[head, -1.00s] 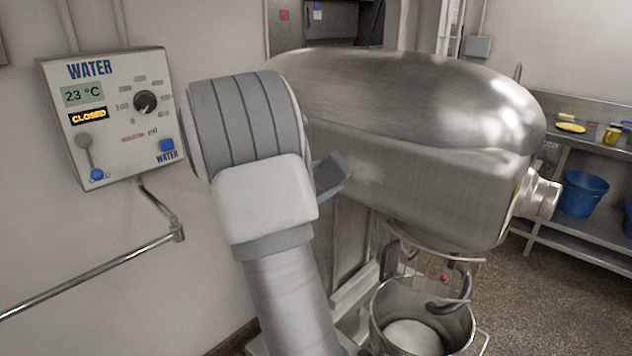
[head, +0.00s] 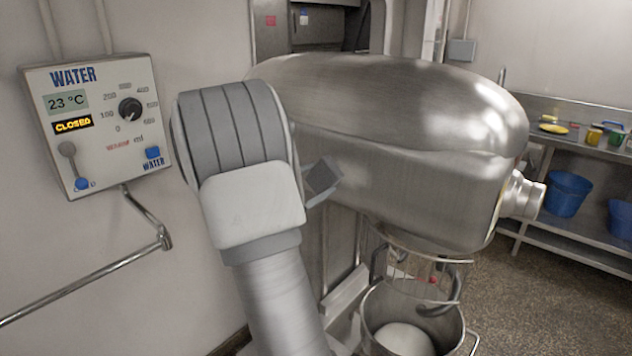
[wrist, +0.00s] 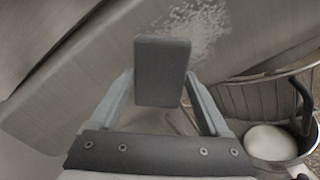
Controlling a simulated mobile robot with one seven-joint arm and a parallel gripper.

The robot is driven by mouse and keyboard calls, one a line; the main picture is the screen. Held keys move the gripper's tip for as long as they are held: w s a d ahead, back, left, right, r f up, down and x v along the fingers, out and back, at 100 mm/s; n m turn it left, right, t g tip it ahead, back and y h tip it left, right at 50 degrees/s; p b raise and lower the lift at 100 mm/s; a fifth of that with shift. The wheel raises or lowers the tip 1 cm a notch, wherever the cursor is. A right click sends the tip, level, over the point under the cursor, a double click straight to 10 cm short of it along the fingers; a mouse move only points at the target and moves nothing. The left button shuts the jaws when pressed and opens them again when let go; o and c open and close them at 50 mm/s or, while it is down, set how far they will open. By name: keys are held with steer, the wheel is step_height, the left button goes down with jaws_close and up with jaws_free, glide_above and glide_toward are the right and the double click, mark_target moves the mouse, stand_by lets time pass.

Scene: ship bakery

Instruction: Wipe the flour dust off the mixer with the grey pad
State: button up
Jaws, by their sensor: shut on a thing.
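The mixer (head: 410,120) is a large brushed-steel machine in the middle of the head view. A speckled white patch of flour dust (wrist: 195,28) lies on its steel surface in the wrist view. My gripper (wrist: 161,80) is shut on the grey pad (wrist: 162,70), a dark upright rectangle between the fingers. The pad's upper right edge overlaps the lower left of the dust patch in the picture; I cannot tell whether it touches the steel. In the head view my arm hides most of the gripper beside the mixer's left side.
The mixing bowl (head: 374,334) with pale dough stands under the mixer's head, with a guard and hook above it. A water panel (head: 97,120) and a pipe rail (head: 85,280) are on the left wall. A steel bench (head: 575,225) with blue buckets stands at the right.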

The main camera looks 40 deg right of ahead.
mark_target(332, 183)
steer(key=shift+d, duration=0.9)
steer(key=shift+b, duration=0.35)
steer(key=shift+s+f+b, duration=0.1)
steer(key=shift+s+b, duration=0.3)
steer(key=shift+s, duration=0.3)
steer(key=shift+s+b, duration=0.4)
steer(key=shift+s, duration=0.65)
steer(key=shift+s+d+b, duration=0.15)
steer(key=shift+s+b, duration=0.45)
steer(key=shift+s, duration=0.6)
steer(key=shift+s+d+b, duration=0.2)
steer(key=shift+s+b, duration=0.45)
steer(key=shift+s, duration=0.6)
steer(key=shift+s+d+b, duration=0.15)
steer(key=shift+s+b, duration=0.45)
steer(key=shift+s, duration=0.6)
steer(key=shift+w, duration=0.1)
